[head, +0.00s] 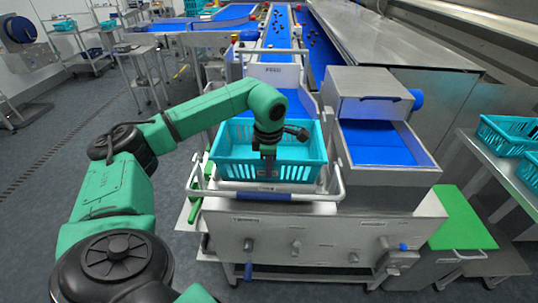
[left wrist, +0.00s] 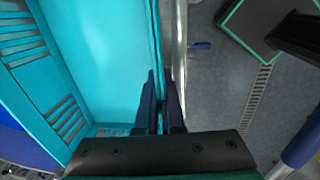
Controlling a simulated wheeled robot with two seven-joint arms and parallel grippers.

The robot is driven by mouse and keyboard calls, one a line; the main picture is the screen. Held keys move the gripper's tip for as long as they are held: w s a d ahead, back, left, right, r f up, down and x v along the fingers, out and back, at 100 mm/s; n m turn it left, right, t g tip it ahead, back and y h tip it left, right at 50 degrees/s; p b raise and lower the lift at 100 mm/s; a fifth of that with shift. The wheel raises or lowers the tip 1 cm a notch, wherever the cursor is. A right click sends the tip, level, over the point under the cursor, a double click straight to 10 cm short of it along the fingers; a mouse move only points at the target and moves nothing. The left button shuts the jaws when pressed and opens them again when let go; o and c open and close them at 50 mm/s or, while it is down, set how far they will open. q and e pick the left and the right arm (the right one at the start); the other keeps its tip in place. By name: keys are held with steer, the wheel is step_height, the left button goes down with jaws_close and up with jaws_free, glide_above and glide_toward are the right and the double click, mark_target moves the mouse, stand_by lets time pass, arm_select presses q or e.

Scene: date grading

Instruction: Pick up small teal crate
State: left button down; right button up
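A teal crate (head: 225,172) with slotted walls sits level in the metal frame at the near end of the blue conveyor, in the middle of the head view. It looks empty. My left gripper (head: 268,168) points down at the crate's near wall; its fingertips are hidden in the head view. In the left wrist view, the dark fingers of my left gripper (left wrist: 160,105) are close together astride the crate's wall (left wrist: 154,35), one inside and one outside, and look shut on it. My right gripper is in neither view.
A metal rail with a blue grip (head: 263,196) runs close in front of the crate. A metal housing with a blue chute (head: 385,145) stands right of it. More teal crates (head: 500,139) lie on a side table at the right. A green lid (head: 460,222) is near right.

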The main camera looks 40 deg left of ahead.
arm_select(q)
steer(key=shift+r, duration=0.1)
step_height(320, 180, up, 10)
steer(key=shift+w+f+b, duration=0.1)
steer(key=shift+b, duration=0.25)
step_height(320, 180, up, 16)
steer(key=p, duration=1.2)
